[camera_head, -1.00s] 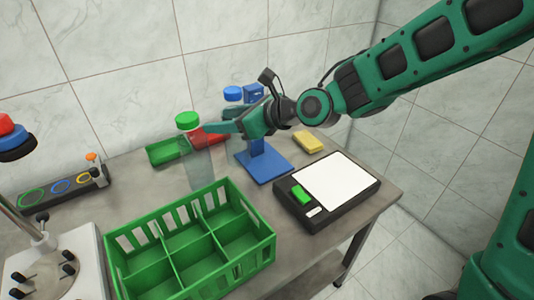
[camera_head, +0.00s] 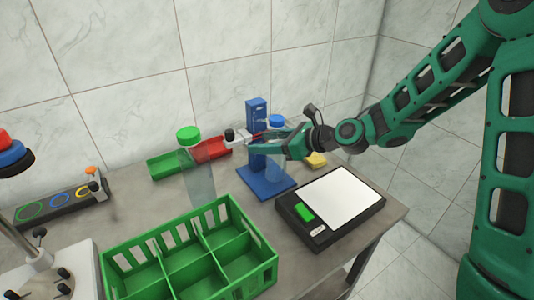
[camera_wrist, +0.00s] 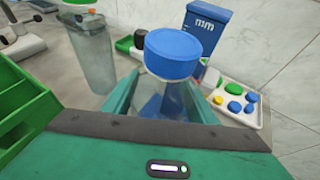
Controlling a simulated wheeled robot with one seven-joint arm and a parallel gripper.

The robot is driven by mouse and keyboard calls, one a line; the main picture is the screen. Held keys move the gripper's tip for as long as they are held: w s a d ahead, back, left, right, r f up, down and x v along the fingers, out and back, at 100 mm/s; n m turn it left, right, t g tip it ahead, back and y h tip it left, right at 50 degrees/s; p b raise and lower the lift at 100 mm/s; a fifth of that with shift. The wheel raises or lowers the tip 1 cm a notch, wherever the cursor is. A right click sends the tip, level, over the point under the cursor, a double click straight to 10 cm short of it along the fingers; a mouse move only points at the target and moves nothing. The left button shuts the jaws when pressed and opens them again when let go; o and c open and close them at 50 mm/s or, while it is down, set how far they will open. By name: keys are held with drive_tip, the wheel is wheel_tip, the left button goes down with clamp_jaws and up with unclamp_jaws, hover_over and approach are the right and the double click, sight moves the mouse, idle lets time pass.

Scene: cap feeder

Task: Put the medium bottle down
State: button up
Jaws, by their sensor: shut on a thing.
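A clear bottle with a blue cap (camera_head: 277,120) is held upright between the fingers of my gripper (camera_head: 268,147). In the wrist view the blue cap (camera_wrist: 174,53) rises above the two green fingers, which are shut on the bottle's clear body (camera_wrist: 165,100). In the head view the bottle is by the blue upright stand (camera_head: 256,108), over or near its base plate (camera_head: 262,183). I cannot tell whether the bottle's bottom touches anything. A taller clear bottle with a green cap (camera_head: 188,134) stands apart to the left; its body (camera_wrist: 92,58) also shows in the wrist view.
A green divided crate (camera_head: 262,272) fills the front of the table. A black device with a white plate (camera_head: 340,198) stands to the right. Green (camera_head: 165,165) and red (camera_head: 212,149) trays lie at the back. A panel with coloured rings (camera_head: 55,205) is at the left.

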drive_tip(key=shift+f, duration=1.95)
drive_tip(key=o, duration=1.2)
drive_tip(key=shift+f, duration=0.15)
drive_tip(key=shift+o, duration=0.2)
drive_tip(key=v, duration=1.2)
